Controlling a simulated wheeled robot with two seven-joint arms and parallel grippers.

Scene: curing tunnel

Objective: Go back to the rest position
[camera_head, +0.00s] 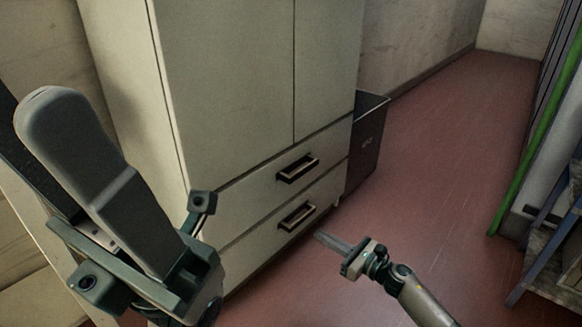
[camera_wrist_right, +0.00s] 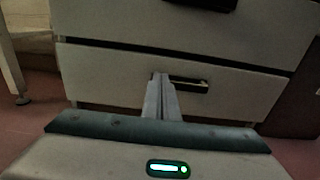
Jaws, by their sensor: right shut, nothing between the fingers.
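My right gripper (camera_head: 320,237) is low in front of the cabinet, in the lower middle of the head view. Its fingers are together with nothing between them. In the right wrist view the right gripper (camera_wrist_right: 160,77) points towards the lower drawer and covers part of its handle (camera_wrist_right: 188,84). The head view shows clear floor around the fingers, apart from the handle. My left gripper (camera_head: 135,205) is large and close at the left of the head view, pointing up. It is seen from the side, so its finger gap is hidden.
A beige cabinet (camera_head: 225,85) has two drawers with dark handles, the upper handle (camera_head: 297,168) and lower handle (camera_head: 296,215). A dark box (camera_head: 366,145) stands beside it. A shelf unit (camera_head: 552,245) is at the right edge. Red floor (camera_head: 440,150) is free between them.

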